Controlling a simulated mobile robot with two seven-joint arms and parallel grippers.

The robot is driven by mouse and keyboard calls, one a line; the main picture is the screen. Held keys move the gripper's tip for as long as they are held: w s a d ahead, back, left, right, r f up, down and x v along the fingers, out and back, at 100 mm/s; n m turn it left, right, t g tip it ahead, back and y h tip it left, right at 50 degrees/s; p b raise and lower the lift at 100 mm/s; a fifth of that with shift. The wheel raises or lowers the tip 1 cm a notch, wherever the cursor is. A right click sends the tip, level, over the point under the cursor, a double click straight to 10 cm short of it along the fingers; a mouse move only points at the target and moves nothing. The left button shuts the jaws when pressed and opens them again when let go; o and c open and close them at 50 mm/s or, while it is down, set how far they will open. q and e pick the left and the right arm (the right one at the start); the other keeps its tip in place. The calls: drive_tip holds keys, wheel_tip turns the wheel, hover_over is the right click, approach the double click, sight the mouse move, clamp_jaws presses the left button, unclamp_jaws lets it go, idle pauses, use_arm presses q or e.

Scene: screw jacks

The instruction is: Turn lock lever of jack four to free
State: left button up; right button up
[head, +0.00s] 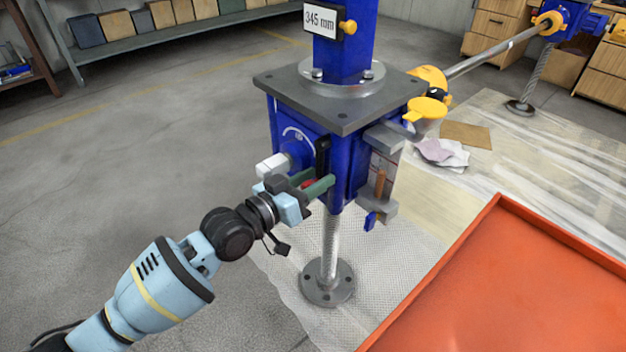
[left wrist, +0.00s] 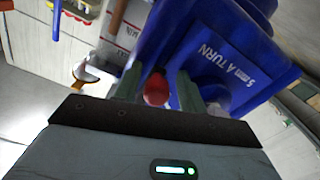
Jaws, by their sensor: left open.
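The blue jack (head: 343,125) stands upright on a threaded screw with a round foot, and a 345 mm plate is on its upper column. A round red knob (head: 308,184), apparently the lock lever's end, is on its near side; it also shows in the left wrist view (left wrist: 156,90). The fingertips (left wrist: 157,78) reach close to the blue housing. My right gripper is not in view.
An orange-red tray or table (head: 530,290) fills the lower right. A yellow cap (head: 426,108) and a shaft (head: 495,52) extend from the jack's right side toward another blue jack (head: 570,18). A shelf with boxes (head: 170,35) stands behind. The floor at left is clear.

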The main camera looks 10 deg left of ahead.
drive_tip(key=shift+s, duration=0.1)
use_arm(q)
drive_tip(key=p+v, duration=0.1)
drive_tip(key=v, duration=0.5)
drive_tip(key=shift+s+a, duration=0.1)
drive_tip(key=shift+s, duration=0.05)
drive_tip(key=shift+s+a+p, duration=0.35)
drive_tip(key=shift+s+a, duration=0.05)
drive_tip(key=shift+s, duration=0.2)
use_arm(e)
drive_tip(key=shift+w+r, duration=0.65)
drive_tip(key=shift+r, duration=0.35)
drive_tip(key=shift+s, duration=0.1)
